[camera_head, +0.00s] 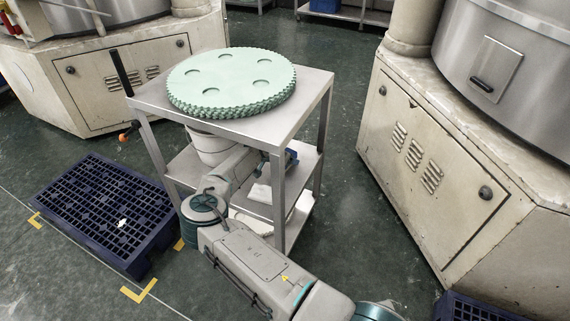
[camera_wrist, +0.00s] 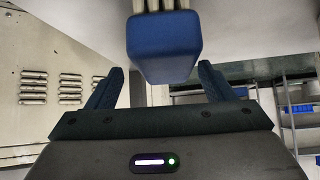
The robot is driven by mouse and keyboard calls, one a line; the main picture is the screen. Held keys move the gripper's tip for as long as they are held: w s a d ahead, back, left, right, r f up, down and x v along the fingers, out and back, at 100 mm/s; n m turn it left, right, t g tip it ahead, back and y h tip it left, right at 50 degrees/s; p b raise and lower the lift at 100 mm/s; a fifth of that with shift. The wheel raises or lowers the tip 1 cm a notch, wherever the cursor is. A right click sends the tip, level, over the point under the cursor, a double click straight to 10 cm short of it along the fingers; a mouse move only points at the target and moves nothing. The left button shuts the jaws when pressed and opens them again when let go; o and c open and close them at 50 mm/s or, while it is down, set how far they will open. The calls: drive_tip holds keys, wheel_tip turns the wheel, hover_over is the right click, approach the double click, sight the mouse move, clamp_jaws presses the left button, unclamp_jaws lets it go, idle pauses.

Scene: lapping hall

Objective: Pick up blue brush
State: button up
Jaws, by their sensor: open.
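The blue brush (camera_wrist: 165,47) shows in the wrist view as a blue block with pale strips at its upper end, at the top centre. My gripper (camera_wrist: 161,70) is open, with one dark blue finger on each side of the block. There is a gap between each finger and the block, and I cannot tell how deep the block sits between them. In the head view my arm reaches under the top of the metal table (camera_head: 310,82). A small blue patch (camera_head: 291,157) shows there at the middle shelf; I cannot tell whether it is brush or finger.
A pale green toothed disc stack (camera_head: 232,82) lies on the table top. A white bucket (camera_head: 210,148) stands on the shelf. Table legs and shelf edges are close around my arm. A dark blue pallet (camera_head: 105,210) lies at left. Beige machines (camera_head: 430,170) stand right and back left.

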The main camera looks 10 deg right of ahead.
drive_tip(key=shift+w+f, duration=0.5)
drive_tip(key=shift+f, duration=0.3)
drive_tip(key=c, duration=1.1)
drive_tip(key=shift+r, duration=0.15)
